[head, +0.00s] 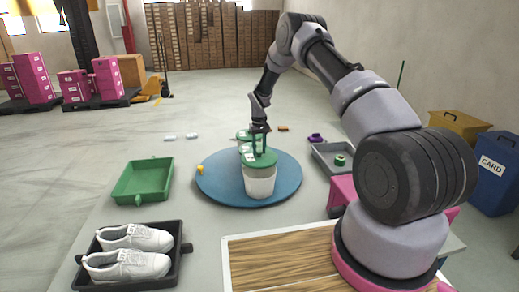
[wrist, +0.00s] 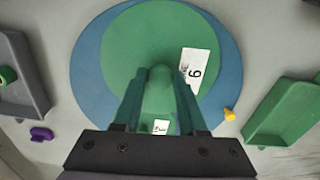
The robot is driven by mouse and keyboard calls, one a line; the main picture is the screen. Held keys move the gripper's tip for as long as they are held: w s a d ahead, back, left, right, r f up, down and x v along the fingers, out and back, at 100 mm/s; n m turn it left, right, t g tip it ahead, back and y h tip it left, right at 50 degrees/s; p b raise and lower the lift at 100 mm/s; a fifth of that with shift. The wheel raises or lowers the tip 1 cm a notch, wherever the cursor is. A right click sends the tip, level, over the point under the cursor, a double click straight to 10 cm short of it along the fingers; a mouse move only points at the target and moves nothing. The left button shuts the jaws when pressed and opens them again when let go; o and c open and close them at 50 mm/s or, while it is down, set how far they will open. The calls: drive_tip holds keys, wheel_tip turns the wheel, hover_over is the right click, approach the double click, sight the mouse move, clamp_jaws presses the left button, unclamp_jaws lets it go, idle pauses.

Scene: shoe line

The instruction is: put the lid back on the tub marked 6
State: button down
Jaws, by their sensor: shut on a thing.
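The white tub (head: 260,185) stands upright on a round blue mat (head: 215,187). A green lid (head: 266,160) is at its top, roughly level in the head view; I cannot tell whether it is fully seated. In the wrist view the green lid (wrist: 125,50) fills the upper middle, beside a white label reading 6 (wrist: 195,70). My gripper (head: 259,150) is above the tub, shut on the lid's green knob, which shows between the fingers in the wrist view (wrist: 158,95). The tub's wall is hidden from the wrist camera.
A small yellow piece (head: 200,169) is at the mat's left edge. A green tray (head: 132,190) is left, a shoe tray (head: 185,248) front left, a grey tray (head: 322,158) right. Purple piece (head: 315,138) lies behind it.

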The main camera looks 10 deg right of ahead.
sight(260, 157)
drive_tip(key=shift+f, duration=3)
drive_tip(key=shift+s+f, duration=0.1)
drive_tip(key=shift+f, duration=0.05)
unclamp_jaws()
idle(0.4)
drive_tip(key=shift+r, duration=3.5)
drive_tip(key=shift+c, duration=0.3)
clamp_jaws()
